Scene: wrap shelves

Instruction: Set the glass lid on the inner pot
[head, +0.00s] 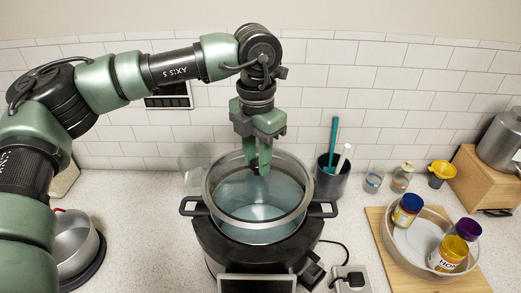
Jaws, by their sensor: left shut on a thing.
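The glass lid (292,186), clear with a grey rim, is in the middle of the head view. My left gripper (260,167) points straight down and is shut at the lid's centre; its fingers hide the lid's knob. The inner pot (324,209), with dark side handles, is directly under the lid on a dark round cooker base (225,243). The lid looks about level and roughly centred over the pot. I cannot tell whether its rim touches the pot or hangs just above it. My right gripper is not in view.
A dark cup with utensils (331,181) stands close behind right. Small glass jars (373,181) stand farther right. A round tray (400,256) with several jars sits on a wooden board (375,222). A socket block (350,279) lies in front.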

